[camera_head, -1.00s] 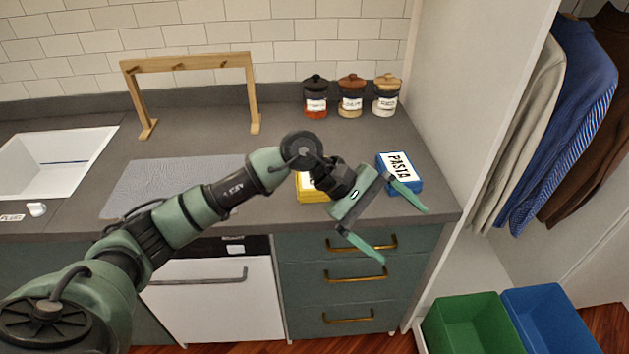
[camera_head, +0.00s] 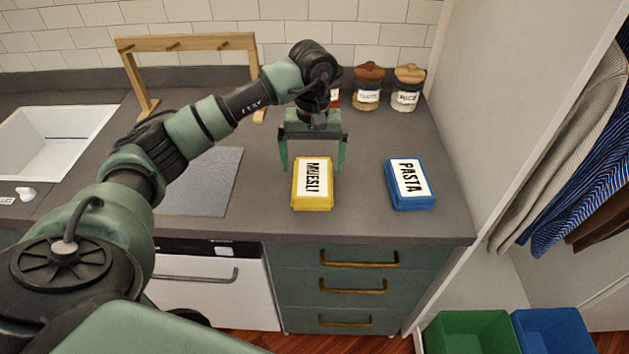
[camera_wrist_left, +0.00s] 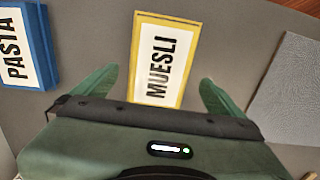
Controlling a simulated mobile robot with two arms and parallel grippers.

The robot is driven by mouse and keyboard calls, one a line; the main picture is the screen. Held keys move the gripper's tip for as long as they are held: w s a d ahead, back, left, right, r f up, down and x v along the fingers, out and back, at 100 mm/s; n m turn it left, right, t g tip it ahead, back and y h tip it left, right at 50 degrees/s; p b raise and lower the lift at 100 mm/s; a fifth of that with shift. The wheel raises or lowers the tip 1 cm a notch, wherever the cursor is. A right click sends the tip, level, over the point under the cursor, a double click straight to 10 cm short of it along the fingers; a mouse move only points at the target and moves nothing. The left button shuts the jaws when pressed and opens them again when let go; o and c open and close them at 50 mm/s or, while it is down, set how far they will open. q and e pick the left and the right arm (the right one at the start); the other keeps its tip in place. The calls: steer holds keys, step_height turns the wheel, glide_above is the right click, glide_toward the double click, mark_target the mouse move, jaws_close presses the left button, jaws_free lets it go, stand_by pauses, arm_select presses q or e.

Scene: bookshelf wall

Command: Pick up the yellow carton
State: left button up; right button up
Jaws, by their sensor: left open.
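The yellow carton (camera_head: 312,184) lies flat on the grey counter, with a white label reading MUESLI. It also shows in the left wrist view (camera_wrist_left: 160,58), between the fingers and beyond their tips, with its near end partly hidden by the gripper body. My left gripper (camera_head: 312,168) is open and empty, pointing down over the far end of the carton, one finger to each side of it. From the pictures I cannot tell how high the fingertips are above the counter. My right gripper is not in view.
A blue PASTA carton (camera_head: 409,184) lies to the right of the yellow one, with bare counter between. Jars (camera_head: 407,88) and a wooden rack (camera_head: 187,45) stand behind. A grey mat (camera_head: 207,185) and sink (camera_head: 55,142) are left. The counter's front edge is close.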

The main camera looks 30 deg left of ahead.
mark_target(313, 177)
arm_select(q)
steer(key=shift+s+d+f+p, duration=0.15)
steer(key=shift+f+p, duration=0.2)
steer(key=shift+f, duration=0.25)
steer(key=shift+s+a+f+p, duration=0.15)
steer(key=shift+f+p, duration=0.2)
steer(key=shift+f, duration=0.25)
step_height(313, 177, down, 3)
steer(key=shift+w+d+f+p, duration=0.1)
steer(key=shift+w+p, duration=0.05)
steer(key=shift+p, duration=0.15)
steer(key=c, duration=1.2)
steer(key=shift+c, duration=0.9)
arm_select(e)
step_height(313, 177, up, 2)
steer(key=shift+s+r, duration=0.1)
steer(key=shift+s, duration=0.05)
